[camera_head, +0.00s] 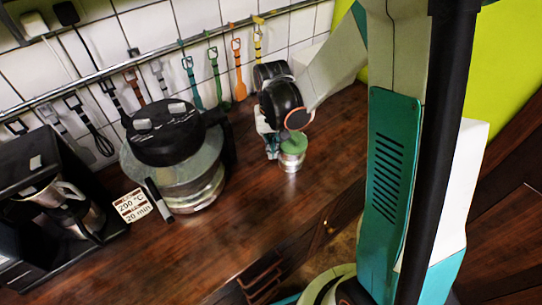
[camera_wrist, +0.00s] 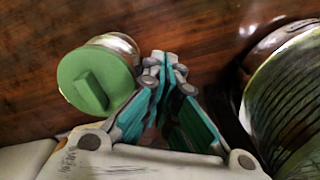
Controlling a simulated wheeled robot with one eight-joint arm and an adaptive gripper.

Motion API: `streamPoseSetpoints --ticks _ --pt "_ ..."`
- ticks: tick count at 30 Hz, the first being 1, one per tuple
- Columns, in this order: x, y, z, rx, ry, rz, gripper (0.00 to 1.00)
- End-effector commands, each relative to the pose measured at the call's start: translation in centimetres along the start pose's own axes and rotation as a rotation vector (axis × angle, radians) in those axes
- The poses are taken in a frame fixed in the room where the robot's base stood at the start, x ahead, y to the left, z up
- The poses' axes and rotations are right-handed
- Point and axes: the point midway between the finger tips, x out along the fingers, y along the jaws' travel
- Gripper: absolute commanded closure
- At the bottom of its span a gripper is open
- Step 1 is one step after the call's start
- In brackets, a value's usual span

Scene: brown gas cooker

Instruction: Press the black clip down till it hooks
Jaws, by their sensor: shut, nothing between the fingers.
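The round cooker (camera_head: 178,184) stands on the wooden counter with a glass body and a black lid (camera_head: 165,135). A black clip-like lever (camera_head: 158,199) with a pale end sticks out at its lower front; I cannot tell whether it is hooked. My gripper (camera_head: 271,150) is to the right of the cooker, apart from it, beside a small jar. In the wrist view my gripper (camera_wrist: 162,66) has its teal fingers together and empty, with the cooker's glass side (camera_wrist: 288,98) at the right. The clip does not show there.
A jar with a green lid (camera_head: 294,143) stands close to my gripper; it also shows in the wrist view (camera_wrist: 92,82). A "200 °C 20 min" sign (camera_head: 133,205) is left of the lever. Utensils hang behind. The counter front (camera_head: 240,225) is clear.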

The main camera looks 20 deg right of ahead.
Motion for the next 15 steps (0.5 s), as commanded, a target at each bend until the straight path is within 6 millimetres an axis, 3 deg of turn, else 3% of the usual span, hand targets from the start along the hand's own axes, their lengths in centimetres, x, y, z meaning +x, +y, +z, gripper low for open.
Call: streamPoseSetpoints --ticks 15 --pt "1.5 0.0 0.0 0.0 0.0 0.0 1.0"
